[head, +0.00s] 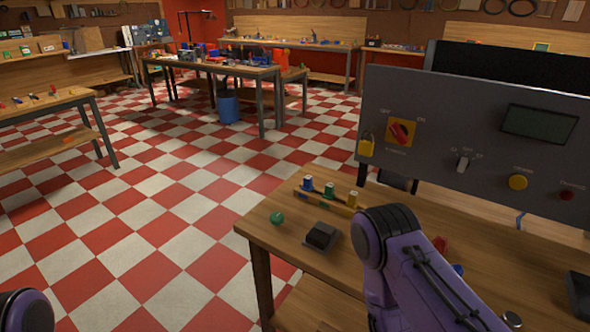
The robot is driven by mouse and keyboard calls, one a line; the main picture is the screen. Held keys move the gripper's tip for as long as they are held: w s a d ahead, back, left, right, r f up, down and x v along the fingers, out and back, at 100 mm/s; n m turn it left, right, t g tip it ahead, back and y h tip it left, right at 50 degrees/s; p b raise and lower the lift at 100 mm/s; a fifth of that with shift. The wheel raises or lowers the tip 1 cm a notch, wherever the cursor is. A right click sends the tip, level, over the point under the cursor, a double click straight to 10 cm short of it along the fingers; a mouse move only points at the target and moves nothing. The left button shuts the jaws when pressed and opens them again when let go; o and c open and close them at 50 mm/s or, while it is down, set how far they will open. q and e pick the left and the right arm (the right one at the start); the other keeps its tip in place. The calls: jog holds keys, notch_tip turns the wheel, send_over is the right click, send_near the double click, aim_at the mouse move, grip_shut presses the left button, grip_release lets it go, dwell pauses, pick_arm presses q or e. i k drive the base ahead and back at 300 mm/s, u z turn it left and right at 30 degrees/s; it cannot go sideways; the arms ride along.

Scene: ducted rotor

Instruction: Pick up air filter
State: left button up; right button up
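I cannot make out an air filter for certain in the head view. A small black block (321,236) lies on the near wooden bench (385,190), but I cannot tell what it is. Neither gripper is in view. My purple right arm crosses the near bench at the lower right and hides part of its top. A small part of my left arm shows at the bottom left corner.
A grey control panel (430,120) with a red switch and yellow padlock stands on the near bench. Small coloured pieces and a green ball (277,218) lie there. A cluttered table (215,67) and a blue bin (227,106) stand farther back. The checkered floor (150,190) between is clear.

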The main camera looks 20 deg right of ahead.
aim_at(404, 183)
jog(key=u, duration=0.85)
jog(key=i, duration=3.6)
jog(key=z, duration=2.25)
jog(key=i, duration=2.4)
jog(key=z, duration=3.8)
